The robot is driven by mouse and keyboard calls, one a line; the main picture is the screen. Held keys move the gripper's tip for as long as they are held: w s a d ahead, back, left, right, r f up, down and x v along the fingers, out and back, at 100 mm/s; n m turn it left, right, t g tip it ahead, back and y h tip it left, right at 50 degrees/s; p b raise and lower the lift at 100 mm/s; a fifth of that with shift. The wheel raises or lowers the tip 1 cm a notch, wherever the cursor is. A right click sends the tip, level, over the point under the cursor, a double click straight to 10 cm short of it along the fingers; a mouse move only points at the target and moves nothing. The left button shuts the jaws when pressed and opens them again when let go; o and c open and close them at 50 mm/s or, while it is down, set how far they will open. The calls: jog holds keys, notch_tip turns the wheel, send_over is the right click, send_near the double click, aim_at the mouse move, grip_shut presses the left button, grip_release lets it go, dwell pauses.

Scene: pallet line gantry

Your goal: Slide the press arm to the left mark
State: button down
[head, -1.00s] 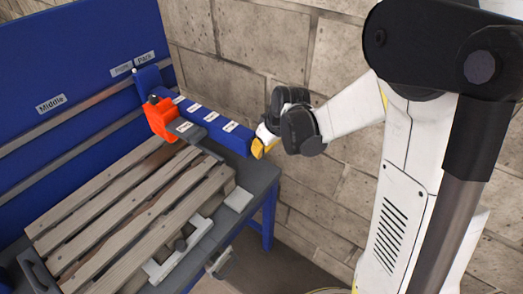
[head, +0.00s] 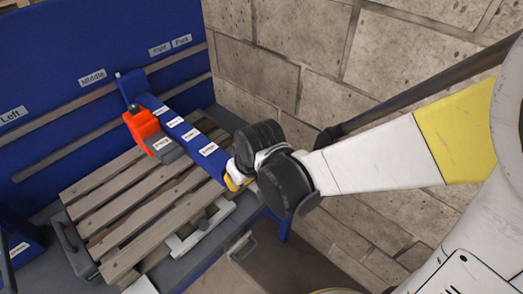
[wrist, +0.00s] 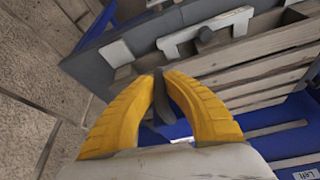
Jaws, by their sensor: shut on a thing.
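The press arm (head: 190,136) is a long blue beam with white labels and an orange block (head: 141,123) near its rear end. That end sits at the rails of the blue back panel, between the Middle mark (head: 92,77) and the Right mark (head: 160,49). The Left mark (head: 11,116) is at the panel's left. My gripper (head: 232,183) is at the beam's front end, its yellow fingers shut on it. In the wrist view the fingers (wrist: 161,78) close around a dark grey piece; the fingers partly hide the grip.
A wooden pallet (head: 135,200) lies on the grey bench under the beam. A Park mark (head: 182,41) is right of the Right mark. A stone wall (head: 290,75) stands behind and to the right. Another blue piece (head: 18,240) shows at the lower left.

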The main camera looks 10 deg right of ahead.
jog(key=s+a+b, duration=0.1)
jog(key=s+a, duration=0.8)
jog(key=a, duration=0.3)
jog(key=s+a, duration=0.9)
jog(key=a, duration=0.3)
jog(key=shift+a+b, duration=0.35)
jog(key=shift+r, duration=0.1)
jog(key=c, duration=1.4)
grip_release()
jog(key=shift+a, duration=0.25)
jog(key=shift+d, duration=0.1)
jog(key=v, duration=1.2)
jog(key=shift+w+d, duration=0.1)
jog(key=shift+w, duration=0.1)
